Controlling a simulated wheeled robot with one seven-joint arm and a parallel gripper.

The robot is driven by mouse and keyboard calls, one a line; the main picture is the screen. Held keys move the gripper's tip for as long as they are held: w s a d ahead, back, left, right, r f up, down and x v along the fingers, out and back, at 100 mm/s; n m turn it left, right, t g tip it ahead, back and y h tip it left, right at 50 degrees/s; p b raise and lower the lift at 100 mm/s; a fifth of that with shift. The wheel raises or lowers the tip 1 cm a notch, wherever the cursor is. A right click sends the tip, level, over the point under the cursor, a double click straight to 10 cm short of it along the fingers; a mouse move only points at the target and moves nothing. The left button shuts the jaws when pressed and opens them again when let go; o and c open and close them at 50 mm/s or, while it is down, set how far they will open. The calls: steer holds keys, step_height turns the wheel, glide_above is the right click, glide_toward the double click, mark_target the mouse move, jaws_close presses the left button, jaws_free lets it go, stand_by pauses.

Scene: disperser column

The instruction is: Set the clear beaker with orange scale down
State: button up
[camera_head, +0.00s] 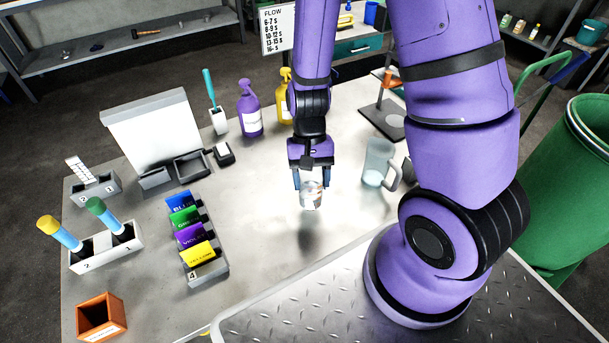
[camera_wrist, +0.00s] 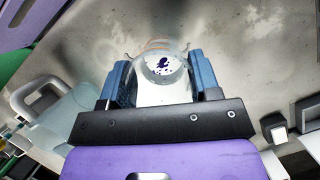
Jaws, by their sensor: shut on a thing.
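The clear beaker with the orange scale (camera_head: 311,196) is held between the fingers of my gripper (camera_head: 312,182). It looks upright, and a shadow on the table below and in front of it suggests that it is above the surface. In the wrist view the beaker (camera_wrist: 163,68) sits between the two blue fingers of my gripper (camera_wrist: 162,80), with orange marks near its far rim and a dark purple patch seen inside or through it. The metal table (camera_head: 270,240) is bare below it. The beaker's base contact is hard to see.
A clear pitcher (camera_head: 379,162) stands right of the beaker. A rack of coloured cards (camera_head: 205,266) is to the left. Purple (camera_head: 250,112) and yellow (camera_head: 285,108) spray bottles stand behind. A stand with a dark base (camera_head: 383,122) is at the back right. The middle table is clear.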

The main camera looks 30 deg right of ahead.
steer(key=shift+f, duration=1.7)
steer(key=o, duration=1.1)
steer(key=shift+f, duration=0.15)
steer(key=shift+c, duration=0.2)
steer(key=v, duration=1.3)
step_height(320, 180, up, 15)
steer(key=n+t, duration=0.3)
steer(key=t, duration=0.2)
glide_above(312, 207)
steer(key=w+d, duration=0.4)
steer(key=d, duration=0.1)
steer(key=s+d+r+n+t+h, duration=0.1)
steer(key=s+r+t, duration=0.3)
steer(key=s+r, duration=0.5)
steer(key=shift+d+r+n+h, duration=0.35)
steer(key=shift+d+r, duration=0.25)
steer(key=shift+r, duration=0.35)
